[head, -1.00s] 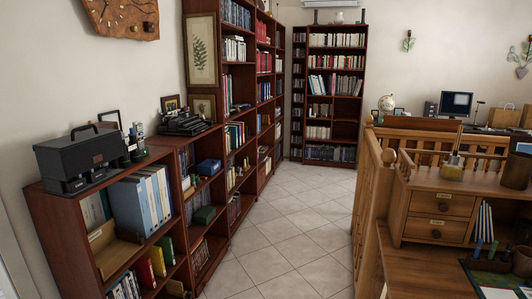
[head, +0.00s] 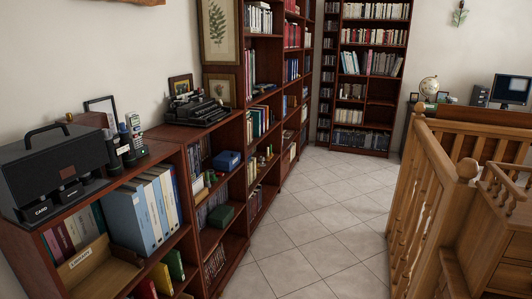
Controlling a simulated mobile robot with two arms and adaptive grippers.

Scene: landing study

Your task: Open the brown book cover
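I cannot single out a brown book among the many books in the head view. Several books stand upright in the low bookcase (head: 187,236) at the left, including blue binders (head: 131,222), a yellow book (head: 161,279) and a green book (head: 175,264). Taller bookcases behind hold more rows of closed books, too small to tell apart. Neither of my grippers is in view.
A black case (head: 50,165), a phone (head: 135,133) and a typewriter (head: 196,108) stand on the low bookcase. The tiled floor (head: 310,225) is clear between the shelves and the wooden railing (head: 430,185) at the right.

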